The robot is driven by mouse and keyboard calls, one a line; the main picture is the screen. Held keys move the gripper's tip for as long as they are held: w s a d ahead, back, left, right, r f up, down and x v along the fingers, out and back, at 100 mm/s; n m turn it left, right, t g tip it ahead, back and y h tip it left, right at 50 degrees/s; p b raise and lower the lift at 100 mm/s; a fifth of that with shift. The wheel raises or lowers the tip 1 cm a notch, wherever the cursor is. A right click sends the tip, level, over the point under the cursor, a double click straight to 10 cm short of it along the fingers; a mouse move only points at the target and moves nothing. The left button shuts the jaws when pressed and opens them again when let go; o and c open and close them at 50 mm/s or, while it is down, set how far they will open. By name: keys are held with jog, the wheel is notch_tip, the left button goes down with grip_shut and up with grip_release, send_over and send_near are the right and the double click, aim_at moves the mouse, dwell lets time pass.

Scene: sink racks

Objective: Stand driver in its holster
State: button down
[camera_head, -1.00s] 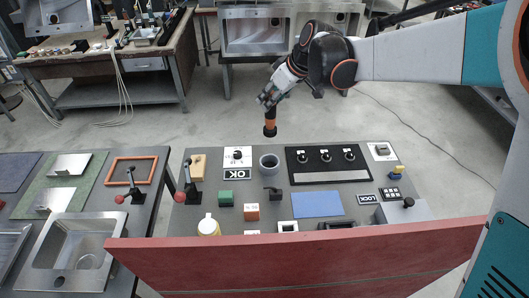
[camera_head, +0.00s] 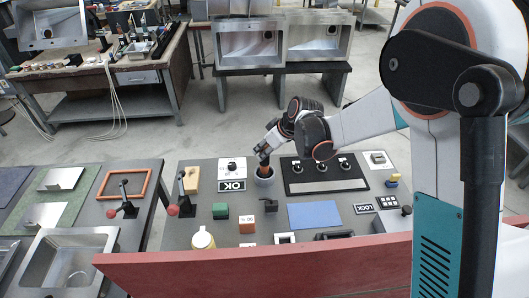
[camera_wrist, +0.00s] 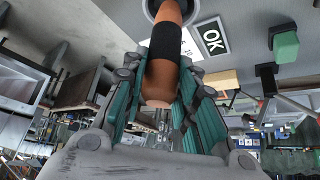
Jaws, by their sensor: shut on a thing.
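The driver has an orange handle with a black band. In the wrist view the driver (camera_wrist: 165,50) lies between my fingers, its far end overlapping the mouth of the holster. The holster is a round grey cup (camera_head: 265,179) on the grey table; part of its rim (camera_wrist: 198,14) shows in the wrist view. In the head view my gripper (camera_head: 264,156) is just above the cup, shut on the driver (camera_head: 264,170). The driver's lower end is at or inside the cup's mouth; how deep is hidden.
A green block (camera_head: 220,211), a small black part (camera_head: 270,205) and a blue mat (camera_head: 315,215) lie nearer. A red board (camera_head: 250,262) edges the front.

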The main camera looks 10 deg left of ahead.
jog(key=shift+f, duration=0.7)
jog(key=c, duration=1.3)
grip_release()
jog(key=p+v, duration=0.1)
jog(key=v, duration=1.1)
jog(key=shift+s, duration=0.1)
